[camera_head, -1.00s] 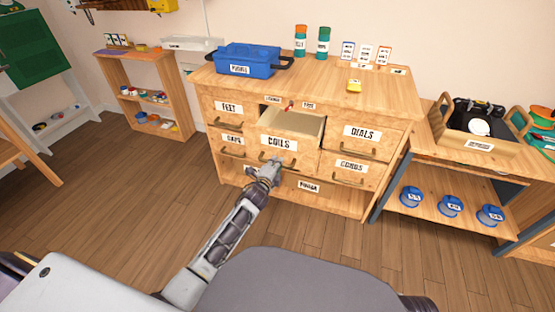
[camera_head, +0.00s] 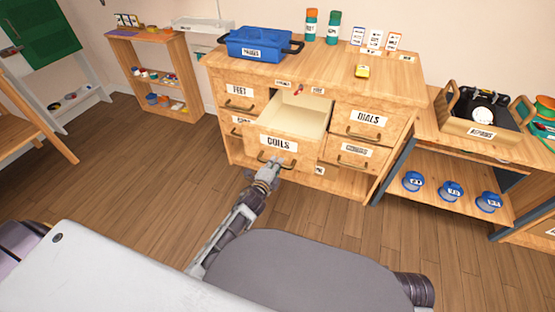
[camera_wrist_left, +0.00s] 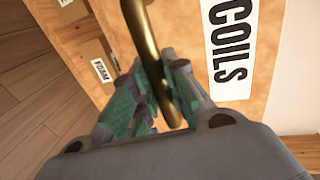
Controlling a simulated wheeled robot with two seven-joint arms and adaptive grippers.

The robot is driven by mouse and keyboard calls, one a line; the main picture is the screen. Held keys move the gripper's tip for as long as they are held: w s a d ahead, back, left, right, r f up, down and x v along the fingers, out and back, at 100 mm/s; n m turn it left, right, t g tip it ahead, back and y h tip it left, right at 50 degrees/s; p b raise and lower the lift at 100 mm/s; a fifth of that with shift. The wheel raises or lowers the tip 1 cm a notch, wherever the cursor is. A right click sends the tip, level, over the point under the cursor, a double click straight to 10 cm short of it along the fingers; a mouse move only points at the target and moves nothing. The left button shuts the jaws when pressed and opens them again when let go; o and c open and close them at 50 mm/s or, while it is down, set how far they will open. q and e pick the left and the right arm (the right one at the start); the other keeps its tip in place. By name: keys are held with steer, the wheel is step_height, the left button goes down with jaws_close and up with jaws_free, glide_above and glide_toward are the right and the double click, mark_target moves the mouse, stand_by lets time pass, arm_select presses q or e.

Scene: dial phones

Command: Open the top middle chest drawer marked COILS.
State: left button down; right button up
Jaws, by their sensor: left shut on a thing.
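The COILS drawer (camera_head: 286,147) in the top middle of the wooden chest stands pulled well out, and its pale inside shows from above. What I see of the inside looks empty. My left gripper (camera_head: 276,164) is shut on the brass handle of this drawer. In the left wrist view the fingers (camera_wrist_left: 160,95) close around the brass handle (camera_wrist_left: 144,35), next to the COILS label (camera_wrist_left: 230,45). My right gripper is not in view.
Drawers marked FEET (camera_head: 240,92) and DIALS (camera_head: 368,120) are closed on either side. A blue bin (camera_head: 258,44), bottles and cards stand on the chest top. A bench with a tray (camera_head: 482,122) is at right. The floor in front is clear.

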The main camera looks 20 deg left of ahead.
arm_select(q)
steer(key=shift+s, duration=0.35)
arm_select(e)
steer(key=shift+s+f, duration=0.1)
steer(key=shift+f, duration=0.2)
arm_select(q)
steer(key=c, duration=1.4)
jaws_free()
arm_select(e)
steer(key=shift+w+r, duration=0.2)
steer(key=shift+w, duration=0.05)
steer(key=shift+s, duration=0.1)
arm_select(q)
steer(key=shift+v, duration=5.95)
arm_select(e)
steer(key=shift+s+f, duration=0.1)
arm_select(q)
steer(key=shift+s, duration=0.1)
